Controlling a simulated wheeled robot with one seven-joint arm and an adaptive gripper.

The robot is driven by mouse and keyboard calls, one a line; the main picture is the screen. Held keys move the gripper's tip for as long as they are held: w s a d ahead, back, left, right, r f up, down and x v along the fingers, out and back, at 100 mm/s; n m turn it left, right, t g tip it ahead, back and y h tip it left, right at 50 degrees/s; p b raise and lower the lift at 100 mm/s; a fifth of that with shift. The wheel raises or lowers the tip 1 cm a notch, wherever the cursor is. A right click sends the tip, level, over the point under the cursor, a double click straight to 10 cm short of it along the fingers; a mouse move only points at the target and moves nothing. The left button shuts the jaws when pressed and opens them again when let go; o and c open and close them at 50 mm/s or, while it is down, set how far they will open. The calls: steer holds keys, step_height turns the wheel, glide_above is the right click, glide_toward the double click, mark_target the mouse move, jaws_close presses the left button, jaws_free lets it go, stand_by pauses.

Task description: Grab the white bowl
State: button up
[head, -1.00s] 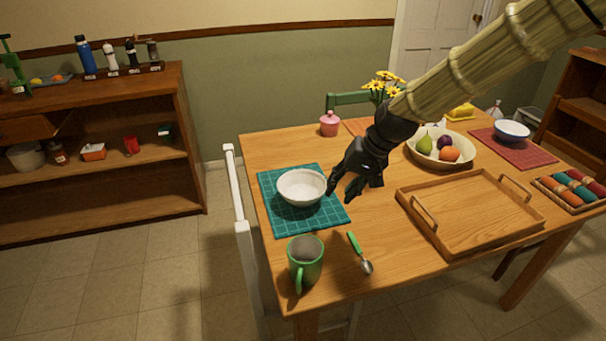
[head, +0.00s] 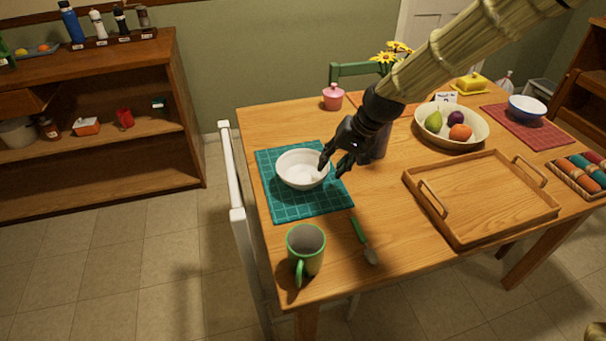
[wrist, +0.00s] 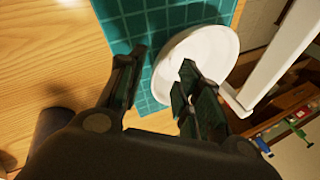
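The white bowl (head: 301,170) sits upright on the teal grid placemat (head: 312,205) at the table's left end. It also shows in the wrist view (wrist: 212,50), beyond the right finger. My gripper (head: 334,168) is at the bowl's right rim, one finger appearing over the bowl's inside and the other outside it. In the wrist view my gripper (wrist: 160,80) is open, with a clear gap between the fingers and the placemat (wrist: 135,22) beneath. One finger overlaps the bowl. I cannot tell whether it touches the rim.
A wooden tray (head: 485,200) and a fruit bowl (head: 478,128) are to the right. A white chair (head: 237,215) stands at the table's left edge.

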mark_target(328, 168)
steer(key=shift+w+x, duration=0.2)
steer(key=shift+x, duration=2.4)
steer(key=shift+d, duration=0.15)
jaws_close()
